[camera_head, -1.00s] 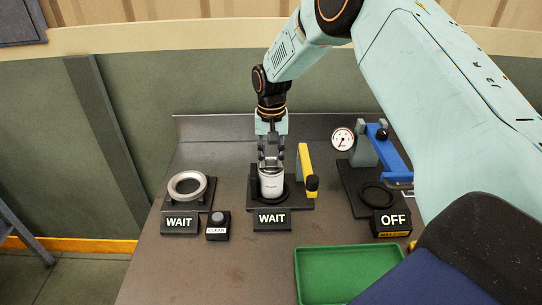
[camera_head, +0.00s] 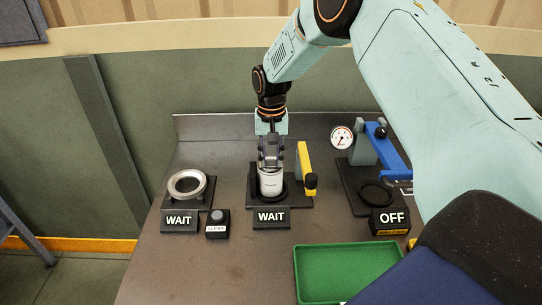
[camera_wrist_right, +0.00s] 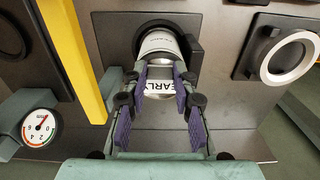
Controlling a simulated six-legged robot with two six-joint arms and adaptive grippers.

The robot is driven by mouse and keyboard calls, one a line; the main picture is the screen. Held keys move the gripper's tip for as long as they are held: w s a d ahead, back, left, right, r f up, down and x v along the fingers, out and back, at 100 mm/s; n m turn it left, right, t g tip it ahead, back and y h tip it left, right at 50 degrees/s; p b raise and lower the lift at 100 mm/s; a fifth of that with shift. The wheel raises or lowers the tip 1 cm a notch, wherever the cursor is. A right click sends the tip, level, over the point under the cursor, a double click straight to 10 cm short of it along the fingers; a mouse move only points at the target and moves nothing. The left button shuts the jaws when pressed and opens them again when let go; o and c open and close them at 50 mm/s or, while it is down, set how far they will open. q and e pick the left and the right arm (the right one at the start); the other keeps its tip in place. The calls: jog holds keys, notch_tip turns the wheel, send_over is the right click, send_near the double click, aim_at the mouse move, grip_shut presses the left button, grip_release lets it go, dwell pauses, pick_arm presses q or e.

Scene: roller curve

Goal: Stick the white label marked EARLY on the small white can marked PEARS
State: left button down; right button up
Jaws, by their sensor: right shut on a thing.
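A small white can (camera_head: 271,183) stands upright in the black ring of the middle station; the print on its side is too small to read. In the right wrist view the can (camera_wrist_right: 160,43) shows a silver rim. A white label marked EARLY (camera_wrist_right: 157,86) lies at its top end, between the fingers; I cannot tell how firmly it is stuck. My right gripper (camera_head: 270,163) comes from above and is shut on the can's upper part, one purple-padded finger on each side, as the right wrist view shows (camera_wrist_right: 160,80). My left gripper is not in view.
The middle station has a WAIT sign (camera_head: 271,217) and a yellow lever (camera_head: 306,168) close right of the can. A metal ring (camera_head: 187,185) stands left, near a button box (camera_head: 217,223). A blue-levered press with gauge (camera_head: 341,138) and OFF sign (camera_head: 391,221) stands right. A green tray (camera_head: 345,250) is in front.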

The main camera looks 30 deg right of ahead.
dwell(0.3)
jog(key=o, duration=0.8)
jog(key=shift+w+f, duration=0.1)
jog(key=shift+o, duration=0.4)
jog(key=o, duration=0.3)
jog(key=shift+o, duration=1)
